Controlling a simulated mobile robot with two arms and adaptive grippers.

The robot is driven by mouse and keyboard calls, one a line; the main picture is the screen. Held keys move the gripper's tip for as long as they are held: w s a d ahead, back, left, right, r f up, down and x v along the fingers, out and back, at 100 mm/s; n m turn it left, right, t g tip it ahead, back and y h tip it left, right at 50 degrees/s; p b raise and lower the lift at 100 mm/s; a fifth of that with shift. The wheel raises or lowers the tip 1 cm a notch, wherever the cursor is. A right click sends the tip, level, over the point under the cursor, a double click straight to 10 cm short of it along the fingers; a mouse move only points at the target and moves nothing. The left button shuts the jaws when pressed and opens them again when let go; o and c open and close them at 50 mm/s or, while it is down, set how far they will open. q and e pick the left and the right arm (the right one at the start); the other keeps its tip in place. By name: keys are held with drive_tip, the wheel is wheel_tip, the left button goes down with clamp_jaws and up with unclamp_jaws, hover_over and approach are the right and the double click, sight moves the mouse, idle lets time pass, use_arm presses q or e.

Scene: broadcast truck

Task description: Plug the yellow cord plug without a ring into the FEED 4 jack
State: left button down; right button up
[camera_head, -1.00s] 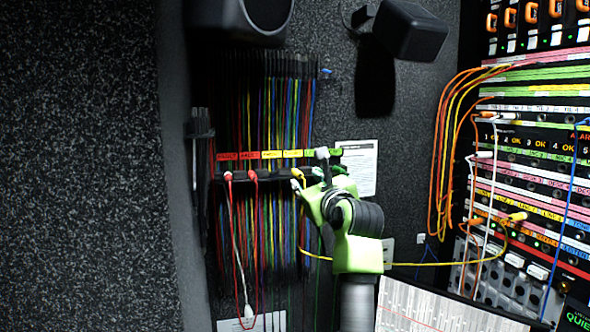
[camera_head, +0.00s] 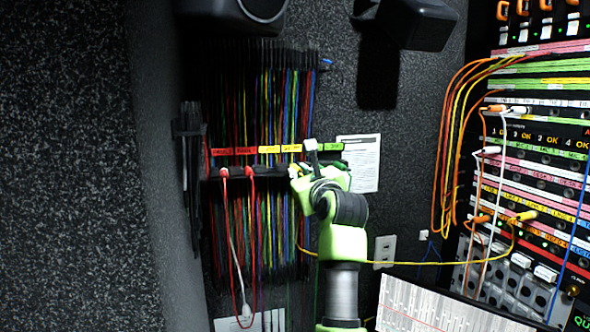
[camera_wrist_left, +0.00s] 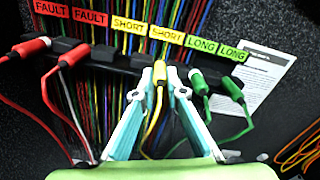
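A yellow plug (camera_wrist_left: 160,72) hangs in the cord holder under the SHORT labels, its yellow cord hanging below. My left gripper (camera_wrist_left: 160,80) is open, its two teal fingers on either side of the plug; a narrow gap seems to remain. In the head view my left gripper (camera_head: 302,174) is at the holder's right part and hides much of it. Another yellow plug (camera_head: 525,216) is in the jack panel (camera_head: 535,190) at right, with a yellow cord running toward the holder. No ring is clearly visible on the held-up plug. The FEED 4 label is not readable. My right gripper is not in view.
Red plugs (camera_wrist_left: 30,47) hang under the FAULT labels and green plugs (camera_wrist_left: 198,82) under LONG, close beside my fingers. A paper sheet (camera_head: 360,162) is on the wall. Orange and yellow cords (camera_head: 452,130) loop left of the panel. A white sheet (camera_head: 425,305) lies below.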

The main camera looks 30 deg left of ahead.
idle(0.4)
use_arm(q)
drive_tip(key=shift+r, duration=0.15)
drive_tip(key=shift+r+p, duration=0.75)
drive_tip(key=shift+r, duration=0.35)
drive_tip(key=shift+b+v, duration=0.75)
drive_tip(key=shift+v, duration=0.75)
